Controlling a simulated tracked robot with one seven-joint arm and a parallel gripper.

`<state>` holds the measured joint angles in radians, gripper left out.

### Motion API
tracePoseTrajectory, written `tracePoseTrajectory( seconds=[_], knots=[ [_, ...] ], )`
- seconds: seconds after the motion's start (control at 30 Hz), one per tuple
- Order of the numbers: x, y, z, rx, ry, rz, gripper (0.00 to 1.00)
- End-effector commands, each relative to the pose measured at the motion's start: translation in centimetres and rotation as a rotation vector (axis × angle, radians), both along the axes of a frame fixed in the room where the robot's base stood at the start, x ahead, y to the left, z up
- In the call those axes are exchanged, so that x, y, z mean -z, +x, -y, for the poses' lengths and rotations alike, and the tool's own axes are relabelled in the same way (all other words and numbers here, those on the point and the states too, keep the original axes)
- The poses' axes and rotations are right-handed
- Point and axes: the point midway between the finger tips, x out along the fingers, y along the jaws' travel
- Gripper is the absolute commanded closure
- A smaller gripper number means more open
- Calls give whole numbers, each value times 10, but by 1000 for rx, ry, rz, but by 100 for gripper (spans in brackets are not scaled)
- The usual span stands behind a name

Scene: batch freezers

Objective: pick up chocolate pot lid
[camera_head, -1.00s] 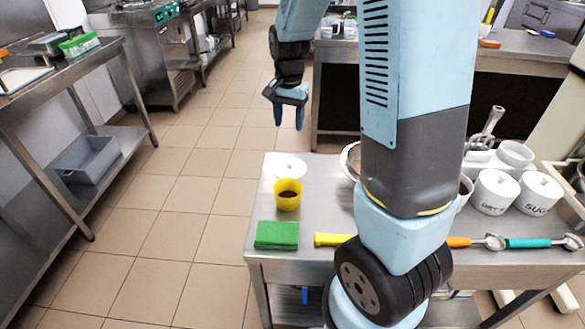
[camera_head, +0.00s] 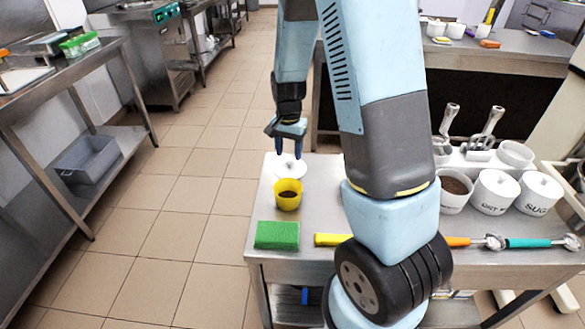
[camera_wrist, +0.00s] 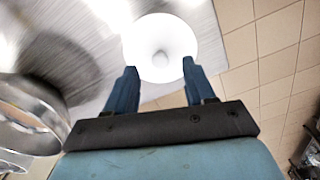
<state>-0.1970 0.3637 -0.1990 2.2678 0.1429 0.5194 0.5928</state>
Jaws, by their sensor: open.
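The chocolate pot lid is most likely the white round lid (camera_head: 290,167) lying on the steel table behind the yellow cup. In the wrist view the white lid (camera_wrist: 165,45) shows its round knob, just beyond my fingertips and centred between them. My gripper (camera_head: 289,155) points down over the lid with its two blue fingers apart and nothing between them. In the wrist view my gripper (camera_wrist: 160,72) is also open and empty. Whether the fingertips touch the lid cannot be told. An open white pot with brown contents (camera_head: 454,190) stands right of my arm.
A yellow cup with dark contents (camera_head: 288,194) stands close in front of the lid. A green sponge (camera_head: 277,235) lies at the table's front left. Lidded white pots (camera_head: 494,192) stand at the right. A shiny metal bowl (camera_wrist: 30,110) shows at left in the wrist view.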

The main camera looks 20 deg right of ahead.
Motion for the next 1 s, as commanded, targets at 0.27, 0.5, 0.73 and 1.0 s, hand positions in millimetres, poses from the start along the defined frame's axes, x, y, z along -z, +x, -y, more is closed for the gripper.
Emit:
tracePoseTrajectory(
  seconds=[0.27,0.5,0.73,1.0],
  knots=[
    [35,-3,1,2,0,-3,46],
    [39,-2,1,1,0,-1,46],
    [39,-2,2,1,0,-1,59],
    [39,-2,2,1,0,-1,85]
  ],
)
